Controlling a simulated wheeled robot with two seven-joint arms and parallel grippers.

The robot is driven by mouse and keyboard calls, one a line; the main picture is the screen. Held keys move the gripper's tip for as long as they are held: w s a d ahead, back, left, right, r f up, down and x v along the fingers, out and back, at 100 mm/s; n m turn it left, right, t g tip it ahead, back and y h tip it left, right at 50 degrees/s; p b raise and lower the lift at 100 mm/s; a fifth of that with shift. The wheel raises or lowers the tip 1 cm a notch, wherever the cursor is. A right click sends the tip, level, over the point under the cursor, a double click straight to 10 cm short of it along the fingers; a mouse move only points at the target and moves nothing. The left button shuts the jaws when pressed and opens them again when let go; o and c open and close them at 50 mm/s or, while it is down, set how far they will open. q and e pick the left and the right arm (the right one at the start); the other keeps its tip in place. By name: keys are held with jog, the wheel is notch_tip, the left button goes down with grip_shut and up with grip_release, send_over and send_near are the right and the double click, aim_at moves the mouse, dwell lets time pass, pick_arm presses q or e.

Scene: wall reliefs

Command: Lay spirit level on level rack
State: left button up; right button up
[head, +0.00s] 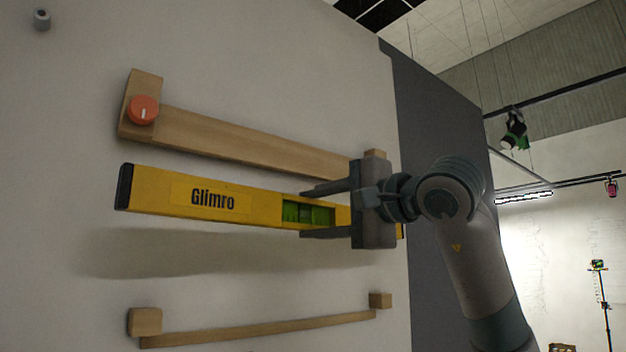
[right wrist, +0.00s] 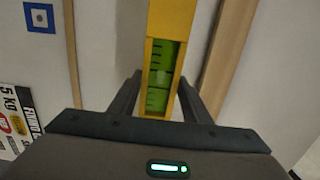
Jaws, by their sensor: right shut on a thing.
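The spirit level (head: 165,190) is a long yellow bar marked "Glimro" with a green vial window and black end cap. My right gripper (head: 303,214) is shut on it around the vial window, one finger above and one below. The level is off the wall, its shadow falling below it, and tilts slightly down to the right. In the right wrist view the level (right wrist: 172,18) runs up between the fingers (right wrist: 160,80). Below it is a thin wooden rail (head: 260,330) with an end block at each end, which looks like the level rack. My left gripper is not in view.
Just above the level is a wooden board (head: 240,140) with a red knob (head: 143,110) on its left end block. A small grey peg (head: 42,19) is at the upper left. The wall between level and lower rail is clear. The wall panel ends at the right.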

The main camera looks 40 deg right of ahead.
jog(key=s+d+f+m+h+b, duration=0.1)
jog(key=s+d+f, duration=0.1)
jog(key=f, duration=0.8)
jog(key=shift+d+f+h+b, duration=0.3)
jog(key=shift+d+f+b, duration=0.05)
jog(key=shift+d, duration=0.15)
jog(key=shift+w, duration=0.2)
jog(key=shift+w+a+p, duration=0.2)
jog(key=shift+w+p, duration=0.35)
jog(key=shift+w, duration=1.9)
jog(key=shift+w+a+p, duration=0.2)
jog(key=shift+w+p, duration=0.35)
jog(key=shift+w, duration=1.85)
jog(key=shift+f+b, duration=0.8)
jog(key=shift+f, duration=0.1)
jog(key=o, duration=1.1)
jog(key=shift+s, duration=0.1)
